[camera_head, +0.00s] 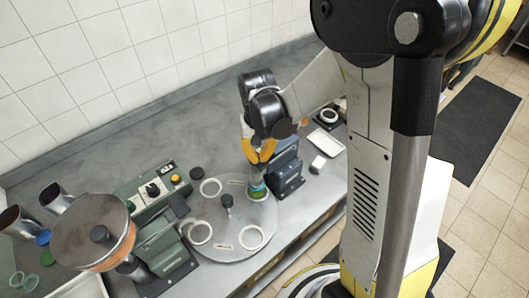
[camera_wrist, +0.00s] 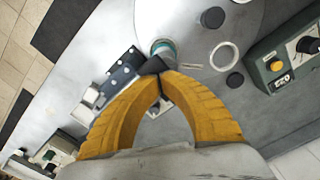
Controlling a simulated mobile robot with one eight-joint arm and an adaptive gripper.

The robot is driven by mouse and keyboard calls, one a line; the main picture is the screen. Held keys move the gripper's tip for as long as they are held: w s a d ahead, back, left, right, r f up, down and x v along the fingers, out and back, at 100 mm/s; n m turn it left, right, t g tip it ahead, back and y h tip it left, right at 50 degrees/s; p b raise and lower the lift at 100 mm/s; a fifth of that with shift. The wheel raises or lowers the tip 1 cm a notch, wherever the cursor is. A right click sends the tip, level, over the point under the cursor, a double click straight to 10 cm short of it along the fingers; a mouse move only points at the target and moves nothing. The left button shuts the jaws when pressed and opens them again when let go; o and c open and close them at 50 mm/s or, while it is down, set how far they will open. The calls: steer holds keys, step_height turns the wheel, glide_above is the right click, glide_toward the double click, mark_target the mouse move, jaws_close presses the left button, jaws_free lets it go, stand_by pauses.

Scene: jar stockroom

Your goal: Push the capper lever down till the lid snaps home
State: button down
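The capper (camera_head: 287,170) is a dark blue-grey unit at the right edge of the round turntable; it also shows in the wrist view (camera_wrist: 120,80). A dark arm, which looks like its lever (camera_wrist: 154,65), reaches from it toward my fingertips; its angle is hard to tell. A jar with a green-teal band (camera_head: 258,192) stands on the turntable beside the capper, directly below my gripper. My gripper (camera_head: 259,162) has yellow fingers whose tips meet in the wrist view (camera_wrist: 162,76), close to the dark lever. Contact with the lever is unclear. Nothing shows held between the fingers.
The grey turntable (camera_head: 228,222) has several pale rings and a dark centre knob (camera_head: 227,201). A green control box (camera_head: 152,190) and a copper-rimmed round hopper (camera_head: 93,230) stand at left. The back bench is clear.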

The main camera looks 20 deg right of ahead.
stand_by(0.3)
steer(key=shift+r+p, duration=2.1)
steer(key=shift+r, duration=1.1)
step_height(320, 180, up, 5)
steer(key=p, duration=0.3)
steer(key=s+f+n+t+b, duration=0.2)
steer(key=s+f+t+b, duration=0.5)
steer(key=b, duration=1.5)
steer(key=s+f, duration=0.3)
steer(key=s, duration=0.2)
steer(key=shift+s+d+b, duration=0.15)
steer(key=shift+s+b, duration=0.15)
steer(key=shift+s, duration=0.05)
